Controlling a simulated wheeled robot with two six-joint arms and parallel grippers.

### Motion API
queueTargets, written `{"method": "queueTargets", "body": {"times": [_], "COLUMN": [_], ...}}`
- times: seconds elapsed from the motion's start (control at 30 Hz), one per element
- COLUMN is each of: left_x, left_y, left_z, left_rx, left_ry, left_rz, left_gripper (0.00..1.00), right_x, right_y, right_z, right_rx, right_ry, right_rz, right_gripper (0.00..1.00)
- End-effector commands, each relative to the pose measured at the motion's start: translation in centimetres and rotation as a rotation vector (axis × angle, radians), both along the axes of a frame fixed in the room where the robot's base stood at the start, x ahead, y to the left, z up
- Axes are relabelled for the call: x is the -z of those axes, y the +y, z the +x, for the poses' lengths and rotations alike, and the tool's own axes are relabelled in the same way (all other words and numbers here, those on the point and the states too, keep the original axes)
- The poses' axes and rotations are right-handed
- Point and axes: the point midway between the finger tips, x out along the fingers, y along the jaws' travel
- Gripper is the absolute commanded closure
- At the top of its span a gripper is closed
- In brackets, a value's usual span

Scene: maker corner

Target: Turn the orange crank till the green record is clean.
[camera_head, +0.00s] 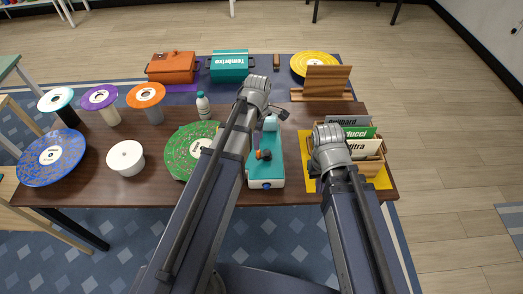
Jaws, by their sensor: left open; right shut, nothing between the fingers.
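The green record (186,152) shows orange-brown specks and a pale label; my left arm covers its right part. The teal and white machine (266,174) stands right of that arm. A small orange crank (264,154) with a dark part is on its near half. Whether the record touches the machine is hidden behind my arm. My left gripper (272,111) is open, over the machine's far end, apart from the crank; its fingers are barely visible. My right gripper (327,160) is shut and empty, at the left side of the sleeve crate (376,170); its fingertips are largely hidden.
A white round pot (126,158), a blue record (51,157) and several coloured discs on stands are left. Orange (172,67) and teal (230,66) boxes, a yellow record (314,63) and a wooden rack (325,84) are behind.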

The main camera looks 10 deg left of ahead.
Motion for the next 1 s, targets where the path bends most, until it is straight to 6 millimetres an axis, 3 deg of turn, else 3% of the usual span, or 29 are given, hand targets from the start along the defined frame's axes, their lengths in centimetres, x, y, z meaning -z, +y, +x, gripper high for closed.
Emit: {"method": "queueTargets", "body": {"times": [0.37,0.8,1.0], "left_x": [1.5,6.8,7.9], "left_y": [0.0,0.0,0.0], "left_z": [0.0,0.0,0.0], "left_rx": [0.001,0.002,0.002], "left_ry": [0.000,0.000,0.000], "left_rz": [0.000,0.000,0.000], "left_gripper": [0.46,0.46,0.46], "right_x": [1.5,6.8,7.9], "right_y": [0.0,0.0,0.0], "right_z": [0.0,0.0,0.0], "right_rx": [0.000,0.000,0.000], "right_ry": [0.000,0.000,0.000], "right_rz": [0.000,0.000,0.000], "right_gripper": [1.00,1.00,1.00]}}
